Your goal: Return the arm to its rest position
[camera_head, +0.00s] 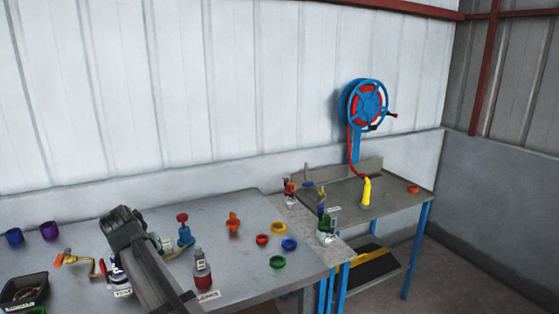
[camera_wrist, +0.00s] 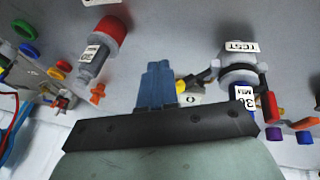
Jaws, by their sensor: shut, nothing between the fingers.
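My gripper (camera_wrist: 156,82) shows in the wrist view as short blue-grey fingers beyond a dark bar. The fingers are together, with nothing seen between them. They point over the grey bench top, between a red-capped labelled bottle (camera_wrist: 103,45) and a dark labelled fitting (camera_wrist: 238,75). I cannot tell their exact height above the bench. In the head view my dark arm reaches over the left bench (camera_head: 235,200) from the bottom edge. It hides part of the bench, and I cannot make out the fingertips there.
Coloured rings (camera_head: 289,244) lie farther right. A black tray (camera_head: 24,291) and purple cup (camera_head: 49,230) are left.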

